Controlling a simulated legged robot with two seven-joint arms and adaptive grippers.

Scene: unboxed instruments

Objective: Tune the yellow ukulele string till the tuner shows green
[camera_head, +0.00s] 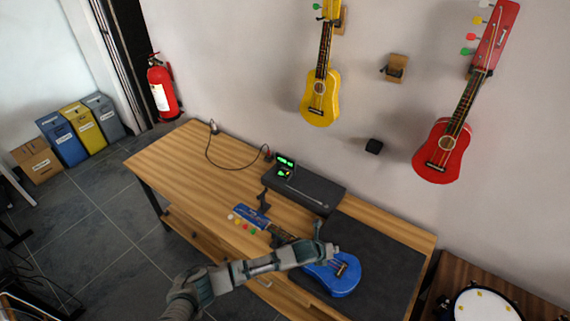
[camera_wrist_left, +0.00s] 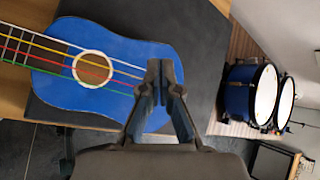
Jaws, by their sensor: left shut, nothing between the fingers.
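The blue ukulele (camera_head: 336,278) lies flat on a dark mat on the wooden bench. Its headstock (camera_head: 248,213) points left, with several coloured tuning pegs along its near edge, one of them yellow (camera_head: 237,221). In the left wrist view the ukulele body (camera_wrist_left: 120,48) shows white, yellow, red and green strings across the sound hole. The tuner (camera_head: 286,166) behind the headstock shows a lit green display; its fine marks are too small to read. My left gripper (camera_head: 320,232) is shut and empty over the ukulele body, away from the pegs; its closed fingers (camera_wrist_left: 160,68) show in the wrist view.
A dark case (camera_head: 308,188) lies behind the ukulele, and a small black stand (camera_head: 264,200) is near the headstock. A cable (camera_head: 209,155) runs over the bench's left part, which is otherwise clear. Yellow (camera_head: 321,98) and red (camera_head: 440,152) ukuleles hang on the wall. Drums (camera_head: 484,305) stand at right.

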